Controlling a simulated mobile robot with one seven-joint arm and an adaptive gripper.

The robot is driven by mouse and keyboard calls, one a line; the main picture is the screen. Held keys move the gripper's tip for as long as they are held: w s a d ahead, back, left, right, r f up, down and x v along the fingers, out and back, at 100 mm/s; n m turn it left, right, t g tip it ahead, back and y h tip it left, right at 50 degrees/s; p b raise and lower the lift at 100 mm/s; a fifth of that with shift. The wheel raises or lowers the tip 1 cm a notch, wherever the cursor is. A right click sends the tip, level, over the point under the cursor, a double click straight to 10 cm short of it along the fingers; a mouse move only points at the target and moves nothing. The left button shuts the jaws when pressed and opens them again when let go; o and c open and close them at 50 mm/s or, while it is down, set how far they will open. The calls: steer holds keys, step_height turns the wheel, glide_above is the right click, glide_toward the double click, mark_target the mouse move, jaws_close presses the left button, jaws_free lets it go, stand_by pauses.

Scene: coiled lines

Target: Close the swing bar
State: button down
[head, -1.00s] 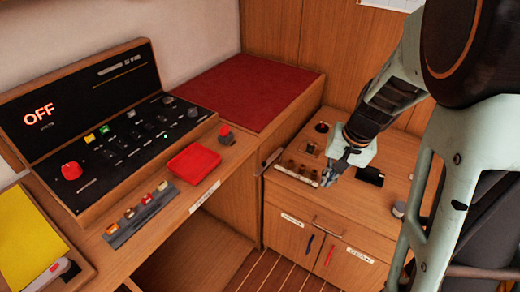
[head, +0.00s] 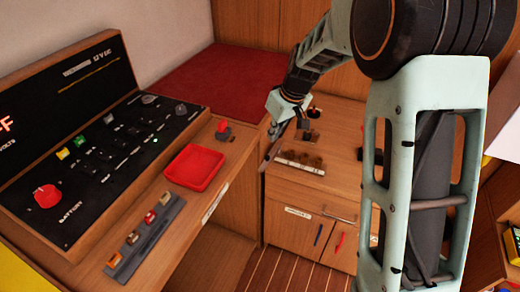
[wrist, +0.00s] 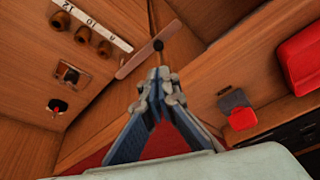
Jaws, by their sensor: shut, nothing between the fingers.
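The swing bar (head: 270,155) is a narrow light strip at the left edge of the wooden cabinet top. In the wrist view the bar (wrist: 148,58) spans at a slant across the gap between the cabinet and the console desk, with a dark round knob near one end. My gripper (head: 277,131) is above the cabinet's back left corner, close to the bar. In the wrist view the fingertips (wrist: 160,76) are together and empty, just beside the bar's knob. I cannot tell whether they touch it.
The cabinet top holds a row of brown sockets (head: 302,160) and switches. A red tray (head: 194,167) and a red-knobbed switch (head: 223,130) sit on the desk at left. A red padded top (head: 225,85) lies behind. My arm hides the cabinet's right side.

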glide_toward(272, 152)
steer(key=a+f, duration=0.4)
steer(key=f, duration=0.1)
steer(key=shift+s+a+f, duration=0.15)
steer(key=shift+s+a, duration=0.05)
steer(key=shift+a, duration=0.15)
steer(key=shift+d+b, duration=0.15)
steer(key=shift+b, duration=0.2)
